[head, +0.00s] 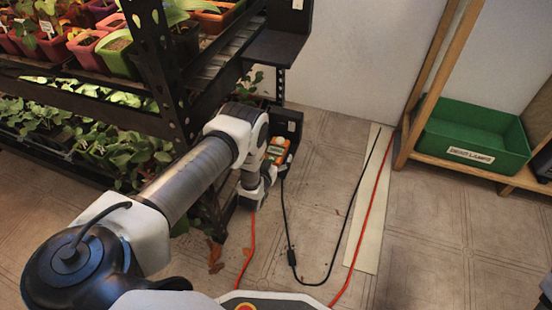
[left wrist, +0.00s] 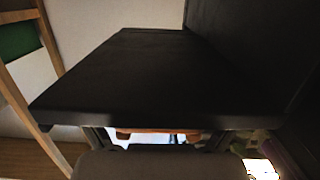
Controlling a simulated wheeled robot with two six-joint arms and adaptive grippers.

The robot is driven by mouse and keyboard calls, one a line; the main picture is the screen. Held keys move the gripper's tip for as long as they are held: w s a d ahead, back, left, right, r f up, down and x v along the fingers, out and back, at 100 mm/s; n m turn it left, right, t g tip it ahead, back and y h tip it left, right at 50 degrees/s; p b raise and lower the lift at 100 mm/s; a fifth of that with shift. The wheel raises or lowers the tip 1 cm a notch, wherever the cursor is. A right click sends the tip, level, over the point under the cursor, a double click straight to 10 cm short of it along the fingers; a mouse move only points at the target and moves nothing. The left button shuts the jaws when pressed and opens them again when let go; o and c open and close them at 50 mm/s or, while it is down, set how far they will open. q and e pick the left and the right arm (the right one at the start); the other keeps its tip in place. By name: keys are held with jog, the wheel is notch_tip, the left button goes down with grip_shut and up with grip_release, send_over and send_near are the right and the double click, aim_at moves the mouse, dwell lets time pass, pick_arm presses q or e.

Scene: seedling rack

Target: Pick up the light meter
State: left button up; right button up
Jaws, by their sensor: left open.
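The light meter (head: 277,150) is a small orange-yellow device. In the head view it sits by a black bracket at the rack's end, just beyond my left wrist. My left gripper (head: 268,175) is close beside it, mostly hidden by my own arm. In the left wrist view the open fingers (left wrist: 157,138) show at the bottom, with an orange strip (left wrist: 145,131) between them, probably the meter. A black panel covers most of it, so I cannot tell whether the fingers touch it. My right gripper is not in view.
A black panel (left wrist: 150,80) fills much of the left wrist view. The black rack (head: 178,85) holds potted seedlings. A black cable (head: 287,220) and an orange cord (head: 366,230) lie on the floor. A green crate (head: 470,157) labelled "DEAD LAMPS" stands on a wooden shelf.

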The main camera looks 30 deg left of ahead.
pick_arm(q)
jog(key=shift+r, duration=0.1)
jog(key=c, duration=1.3)
jog(key=shift+r, duration=0.1)
